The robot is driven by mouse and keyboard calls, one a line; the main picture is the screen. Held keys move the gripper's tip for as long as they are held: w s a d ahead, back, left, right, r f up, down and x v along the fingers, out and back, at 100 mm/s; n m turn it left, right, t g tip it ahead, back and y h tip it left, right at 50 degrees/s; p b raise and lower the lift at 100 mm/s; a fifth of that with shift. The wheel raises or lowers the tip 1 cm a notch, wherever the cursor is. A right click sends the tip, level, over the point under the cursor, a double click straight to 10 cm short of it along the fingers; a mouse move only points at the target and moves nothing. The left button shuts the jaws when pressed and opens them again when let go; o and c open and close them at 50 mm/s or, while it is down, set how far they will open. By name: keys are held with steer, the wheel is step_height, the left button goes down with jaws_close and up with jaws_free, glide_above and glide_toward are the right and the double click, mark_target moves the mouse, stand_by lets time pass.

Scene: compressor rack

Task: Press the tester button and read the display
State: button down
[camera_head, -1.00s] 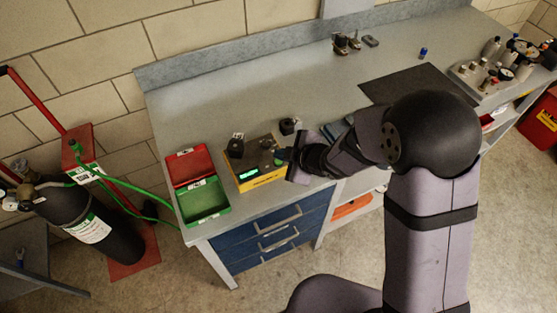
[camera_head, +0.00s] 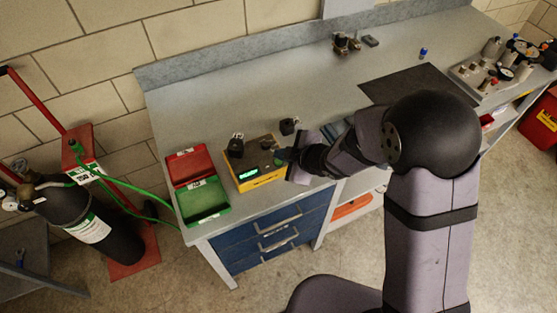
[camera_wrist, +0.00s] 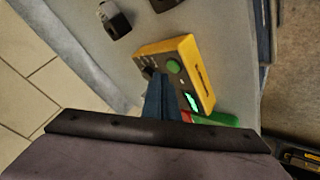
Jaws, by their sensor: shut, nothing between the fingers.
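The tester is a yellow box (camera_head: 258,180) with a dark grey top, near the left end of the bench. It also shows in the wrist view (camera_wrist: 204,76). Its display (camera_head: 248,174) is lit green, but the reading is too small to make out; part of the display (camera_wrist: 192,101) shows beside my fingers in the wrist view. A round green button (camera_wrist: 173,66) sits on the tester's top. My gripper (camera_wrist: 156,80) is shut and empty, its blue fingers over the tester close to the button. I cannot tell whether they touch it.
A dark mat (camera_head: 400,84) and a fittings block (camera_head: 492,82) lie farther right. The bench between is mostly clear.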

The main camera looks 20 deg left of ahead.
mark_target(281, 166)
steer(key=shift+f, duration=0.1)
steer(key=shift+f+b, duration=0.35)
steer(key=shift+b, duration=0.05)
steer(key=shift+f+b, duration=0.35)
steer(key=shift+f, duration=0.1)
stand_by(1.0)
steer(key=shift+r, duration=0.1)
steer(key=shift+r+p, duration=0.75)
steer(key=shift+p, duration=0.05)
steer(key=shift+r, duration=0.1)
step_height(281, 166, up, 5)
steer(key=p, duration=0.4)
steer(key=shift+p, duration=0.4)
stand_by(0.4)
